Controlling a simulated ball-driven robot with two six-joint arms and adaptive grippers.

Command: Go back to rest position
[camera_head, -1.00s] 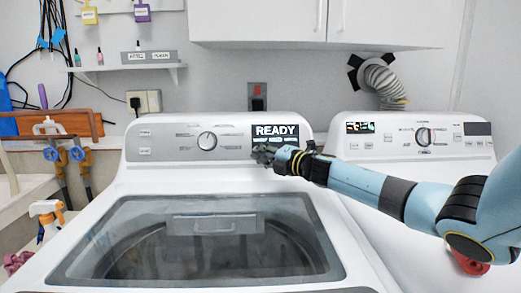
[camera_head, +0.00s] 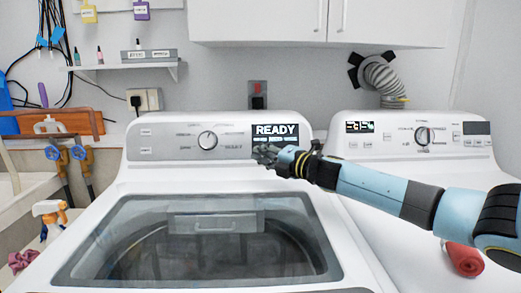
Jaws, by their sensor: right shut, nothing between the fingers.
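My right gripper (camera_head: 265,154) is shut and empty. It is in front of the washer's control panel, just below the lit display (camera_head: 275,132) that reads READY. I cannot tell whether it touches the panel. My right arm reaches in from the right edge, across the front of the second machine. The washer (camera_head: 110,215) stands in the middle with its glass lid (camera_head: 150,215) closed. My left gripper is not in view.
A second white machine (camera_head: 440,175) with a lit display stands at the right. A red rolled thing (camera_head: 464,259) lies on it below my arm. A spray bottle (camera_head: 50,215) and blue valves (camera_head: 78,153) are at the left. White cabinets (camera_head: 320,22) hang above.

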